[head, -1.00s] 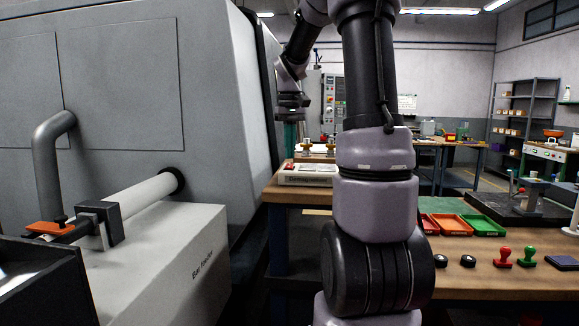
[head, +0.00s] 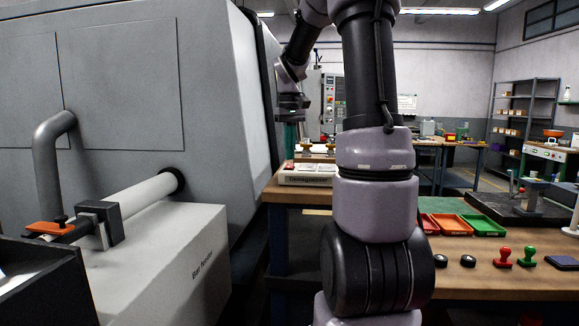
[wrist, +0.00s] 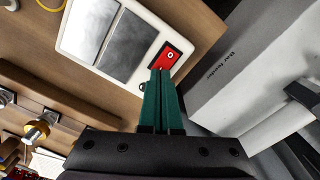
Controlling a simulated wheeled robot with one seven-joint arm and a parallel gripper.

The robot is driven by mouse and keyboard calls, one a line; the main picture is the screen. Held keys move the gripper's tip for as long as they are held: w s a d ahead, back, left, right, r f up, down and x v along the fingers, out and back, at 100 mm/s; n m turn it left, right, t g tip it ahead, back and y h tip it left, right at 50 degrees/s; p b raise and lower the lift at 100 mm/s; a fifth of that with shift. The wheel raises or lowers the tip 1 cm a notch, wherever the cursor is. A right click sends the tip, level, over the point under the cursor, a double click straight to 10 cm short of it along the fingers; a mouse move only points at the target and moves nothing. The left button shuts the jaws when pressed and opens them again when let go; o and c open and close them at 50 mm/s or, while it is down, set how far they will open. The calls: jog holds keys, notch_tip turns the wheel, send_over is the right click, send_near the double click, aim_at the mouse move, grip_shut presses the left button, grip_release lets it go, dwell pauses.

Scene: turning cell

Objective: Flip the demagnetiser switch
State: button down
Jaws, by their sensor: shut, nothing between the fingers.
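The demagnetiser (head: 305,180) is a low white box near the left end of the wooden bench, partly behind my arm. In the wrist view, its white casing (wrist: 72,42) holds two grey plates. Its red rocker switch (wrist: 174,56) sits at the casing's end and shows a white ring mark. My gripper (wrist: 163,74) has green fingers, shut together with nothing between them. The fingertips overlap the switch's near edge in the wrist view; I cannot tell whether they touch it. In the head view, my gripper (head: 291,146) is above the demagnetiser's left end.
The bar feeder (head: 170,255) and large grey machine (head: 120,90) stand left of the bench. Brass-topped items on a wooden block (wrist: 38,132) lie near the demagnetiser. Coloured trays (head: 455,225) and stamps (head: 503,258) lie on the bench to the right.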

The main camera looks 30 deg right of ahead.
aim_at(289, 164)
jog(key=shift+f, duration=0.75)
dwell(0.3)
jog(key=shift+r, duration=3.45)
jog(key=shift+s+a+r, duration=0.1)
jog(key=shift+a, duration=0.05)
jog(key=s+a+m+t+y, duration=0.1)
jog(key=s+a+t, duration=0.2)
jog(key=s+a, duration=0.3)
jog(key=s+a+m+t+y, duration=0.1)
jog(key=s+a+t, duration=0.3)
jog(key=s, duration=0.9)
jog(key=a+m, duration=0.1)
jog(key=a, duration=0.2)
jog(key=shift+s+f, duration=0.2)
jog(key=shift+f, duration=0.05)
